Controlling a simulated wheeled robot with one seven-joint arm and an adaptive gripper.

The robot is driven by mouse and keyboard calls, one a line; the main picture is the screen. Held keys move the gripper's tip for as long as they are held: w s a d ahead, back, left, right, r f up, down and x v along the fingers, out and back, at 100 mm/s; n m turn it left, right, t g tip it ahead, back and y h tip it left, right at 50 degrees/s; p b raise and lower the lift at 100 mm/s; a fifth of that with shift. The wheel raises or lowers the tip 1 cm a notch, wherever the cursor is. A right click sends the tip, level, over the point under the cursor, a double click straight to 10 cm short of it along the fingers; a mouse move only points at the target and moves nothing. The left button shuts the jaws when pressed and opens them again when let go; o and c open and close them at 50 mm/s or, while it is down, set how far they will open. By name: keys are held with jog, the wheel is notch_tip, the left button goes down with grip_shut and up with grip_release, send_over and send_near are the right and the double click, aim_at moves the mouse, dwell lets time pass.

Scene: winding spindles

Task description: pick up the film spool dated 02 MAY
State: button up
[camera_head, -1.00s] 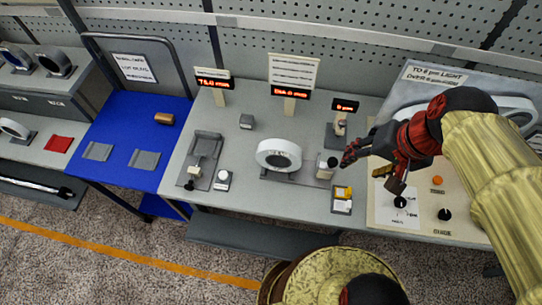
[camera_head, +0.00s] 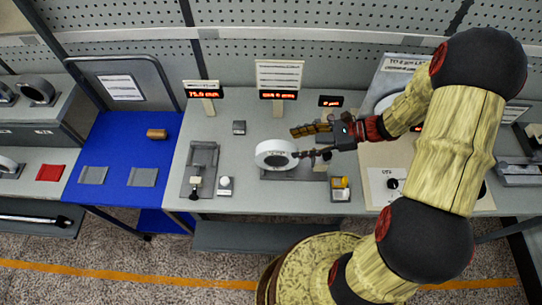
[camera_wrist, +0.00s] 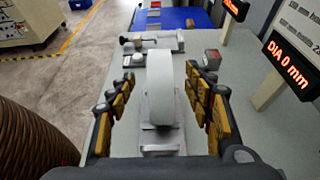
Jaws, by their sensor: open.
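A white film spool (camera_head: 264,150) with a dark hole stands upright on a grey holder (camera_head: 292,174) on the grey bench. No date is legible on it. My gripper (camera_head: 297,144) is open at the spool's right side, fingers pointing left at it in the head view. In the wrist view the white spool (camera_wrist: 160,88) stands edge-on between the two spread fingers (camera_wrist: 160,78), with a gap on each side. Contact cannot be seen. The holder's far right part is partly hidden by my fingers in the head view.
More spools (camera_head: 38,90) stand on the left shelves. A blue table (camera_head: 115,160) holds grey pads and a brown roll. Display signs (camera_head: 279,95) stand behind the spool. A grey fixture (camera_head: 202,160) and a small tray (camera_head: 340,190) flank it.

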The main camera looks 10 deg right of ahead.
aim_at(283, 145)
jog(key=x, duration=0.3)
jog(key=b+x, duration=0.1)
jog(key=x, duration=0.3)
jog(key=shift+w+a+r, duration=0.1)
jog(key=shift+a, duration=0.25)
jog(key=c, duration=0.4)
grip_shut()
dwell(0.6)
